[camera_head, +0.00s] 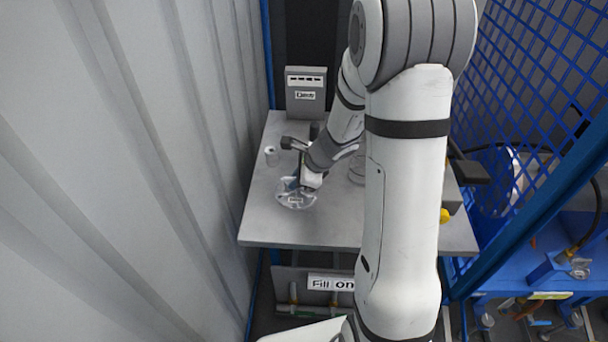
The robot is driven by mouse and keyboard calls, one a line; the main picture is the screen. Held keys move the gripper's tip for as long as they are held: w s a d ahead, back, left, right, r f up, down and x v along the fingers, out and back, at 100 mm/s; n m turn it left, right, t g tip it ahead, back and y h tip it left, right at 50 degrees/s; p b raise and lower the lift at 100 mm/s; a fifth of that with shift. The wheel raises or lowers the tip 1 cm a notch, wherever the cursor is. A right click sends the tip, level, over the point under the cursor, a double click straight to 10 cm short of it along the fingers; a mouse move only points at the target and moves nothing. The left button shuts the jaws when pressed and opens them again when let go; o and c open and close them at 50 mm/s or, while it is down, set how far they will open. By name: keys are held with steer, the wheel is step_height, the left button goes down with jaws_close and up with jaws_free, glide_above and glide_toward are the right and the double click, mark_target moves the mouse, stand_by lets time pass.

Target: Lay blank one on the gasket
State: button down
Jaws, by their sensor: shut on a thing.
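My gripper (294,184) is over the left middle of the grey table, small in the picture and pointing down. It is shut on a pale round disc (296,201) with a small label, which looks like the blank. The label is too small to read, so I cannot tell its number. The disc is low over the tabletop; whether it touches anything below is not clear. I cannot make out the gasket; it may be hidden under the disc or behind my arm.
The grey table (262,219) has bare room at its front left. A grey labelled box (306,91) stands at the back. A clear round thing (357,170) is partly behind my arm. Blue mesh (545,60) borders the right, a corrugated wall (130,150) the left.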

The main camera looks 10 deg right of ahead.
mark_target(297, 190)
steer(key=shift+f+b, duration=0.5)
steer(key=shift+f, duration=1.3)
steer(key=c, duration=1.9)
jaws_free()
steer(key=shift+f, duration=0.2)
steer(key=o, duration=0.4)
steer(key=shift+o, duration=0.2)
steer(key=shift+r, duration=0.1)
